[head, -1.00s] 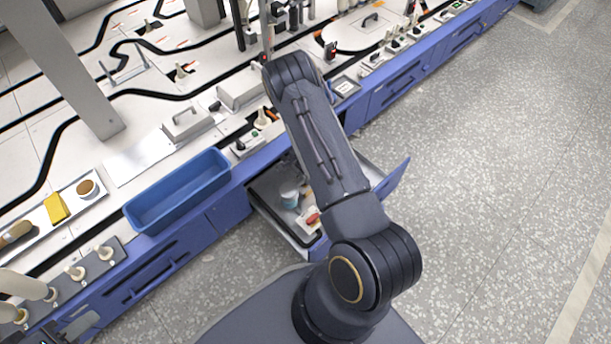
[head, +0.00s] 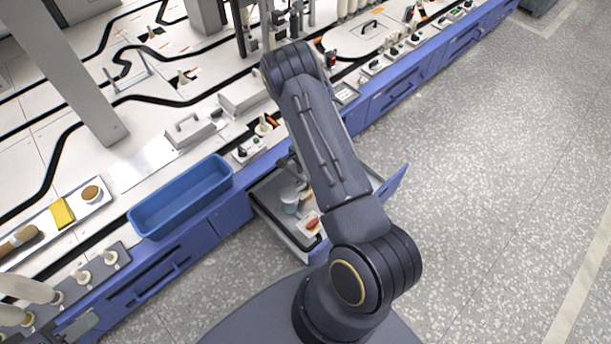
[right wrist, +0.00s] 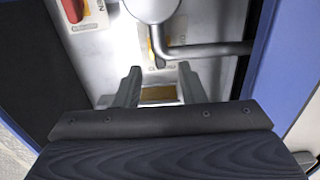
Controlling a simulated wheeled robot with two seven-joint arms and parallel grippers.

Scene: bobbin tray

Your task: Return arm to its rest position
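My right arm rises across the middle of the head view, over the open blue drawer (head: 297,240). Its forearm and gripper are mostly hidden behind the upper links. In the right wrist view my right gripper (right wrist: 161,78) is open, its two fingers well apart with nothing held between them. It points at a pale labelled surface. A rounded pale thing (right wrist: 152,8) and a bent grey bar (right wrist: 205,48) lie just beyond the fingertips. My left gripper does not show in the head view.
A blue bin (head: 183,200) stands on the bench edge to the left. A tray (head: 40,232) with a yellow block and a brush lies further left. Open floor (head: 500,200) lies right.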

